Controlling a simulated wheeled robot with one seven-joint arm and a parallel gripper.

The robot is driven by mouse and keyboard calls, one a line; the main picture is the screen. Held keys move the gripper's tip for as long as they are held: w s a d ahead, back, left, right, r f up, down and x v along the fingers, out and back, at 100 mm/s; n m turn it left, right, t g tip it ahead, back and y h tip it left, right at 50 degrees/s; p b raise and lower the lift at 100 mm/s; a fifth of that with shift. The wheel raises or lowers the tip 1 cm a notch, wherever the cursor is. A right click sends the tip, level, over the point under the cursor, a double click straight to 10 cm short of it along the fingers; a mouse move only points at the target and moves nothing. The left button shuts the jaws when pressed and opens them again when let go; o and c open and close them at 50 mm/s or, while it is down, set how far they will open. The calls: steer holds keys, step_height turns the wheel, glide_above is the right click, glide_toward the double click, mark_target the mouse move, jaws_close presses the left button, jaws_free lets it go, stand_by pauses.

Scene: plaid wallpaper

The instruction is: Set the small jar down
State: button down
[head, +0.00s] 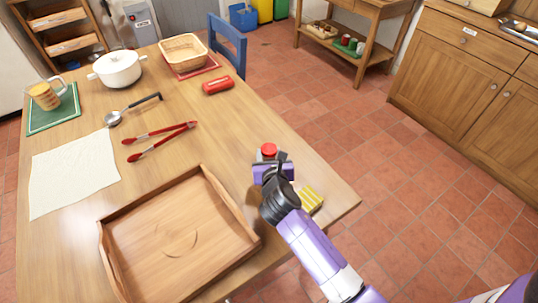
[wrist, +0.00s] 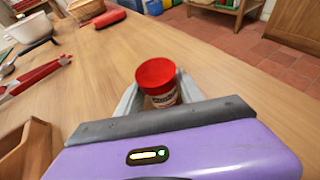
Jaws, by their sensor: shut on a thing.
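The small jar has a red lid (wrist: 155,73) and a pale label with dark print. In the wrist view it stands upright between the fingers of my gripper (wrist: 160,103), which is shut on it. In the head view the jar's red lid (head: 268,149) shows just beyond my gripper (head: 268,163), over the right part of the wooden table (head: 240,125). The jar's lower part is hidden by my gripper, so I cannot tell whether its base touches the table.
A wooden tray (head: 205,188) lies left of my gripper. A yellow striped item (head: 311,199) is close on the right, near the table edge. Red tongs (head: 160,137), a ladle (head: 135,108), a red case (head: 218,86) and a white pot (head: 117,68) lie farther off. The tabletop beyond the jar is clear.

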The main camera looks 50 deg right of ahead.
steer(key=c, duration=0.7)
jaws_free()
steer(key=shift+c, duration=0.2)
steer(key=shift+r, duration=0.1)
steer(key=v, duration=1.2)
steer(key=shift+p, duration=0.3)
